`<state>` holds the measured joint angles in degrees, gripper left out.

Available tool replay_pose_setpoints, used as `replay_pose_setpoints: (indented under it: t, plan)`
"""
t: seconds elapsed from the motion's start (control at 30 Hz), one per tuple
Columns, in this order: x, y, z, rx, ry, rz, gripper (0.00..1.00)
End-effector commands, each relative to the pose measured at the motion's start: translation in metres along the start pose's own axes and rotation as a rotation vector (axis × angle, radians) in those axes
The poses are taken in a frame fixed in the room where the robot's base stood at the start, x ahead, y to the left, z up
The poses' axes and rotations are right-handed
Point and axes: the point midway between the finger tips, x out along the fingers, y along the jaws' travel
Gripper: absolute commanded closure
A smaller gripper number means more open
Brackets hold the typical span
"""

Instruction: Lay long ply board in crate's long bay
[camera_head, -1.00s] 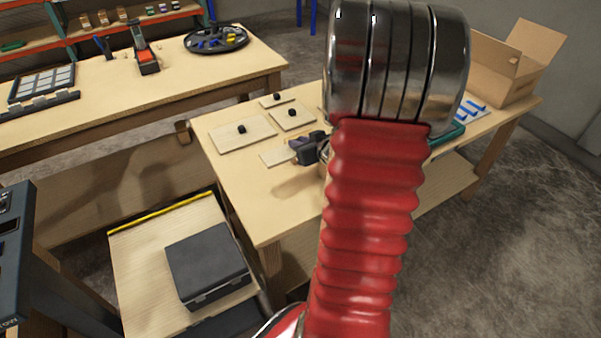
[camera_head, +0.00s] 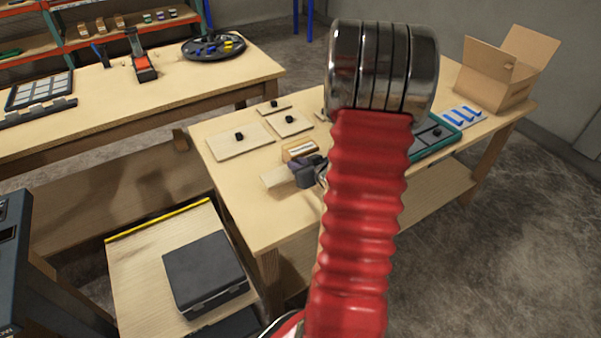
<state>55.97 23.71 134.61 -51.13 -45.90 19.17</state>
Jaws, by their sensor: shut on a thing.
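My gripper (camera_head: 308,173) is over the right-hand table, its dark jaws partly hidden by my red arm. It is shut on a pale ply board (camera_head: 276,178), whose left end sticks out past the jaws. The rest of that board is hidden, so I cannot tell its full length. The board is low over the table; I cannot tell whether it touches. The green-rimmed crate (camera_head: 460,118) is right of my arm, with a grey inside and a dark knob in it. Its left part is hidden behind the arm, and I cannot make out the long bay.
Ply boards with black knobs, a large one (camera_head: 228,146) and smaller ones (camera_head: 297,128), lie behind my gripper. A wooden block (camera_head: 299,149) stands close behind the jaws. Blue pieces (camera_head: 462,114) and a cardboard box (camera_head: 500,88) are at the right. The table's front left is clear.

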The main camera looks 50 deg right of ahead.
Motion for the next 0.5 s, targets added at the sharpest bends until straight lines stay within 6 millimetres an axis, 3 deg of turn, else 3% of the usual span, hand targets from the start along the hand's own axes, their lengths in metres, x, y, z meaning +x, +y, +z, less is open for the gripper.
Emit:
replay_pose_setpoints:
  t: [0.33,0.5]
  plan:
    - [0.001,0.000,0.001,0.000,0.001,0.000,1.00]
    - [0.007,0.000,0.013,0.002,-0.001,0.000,1.00]
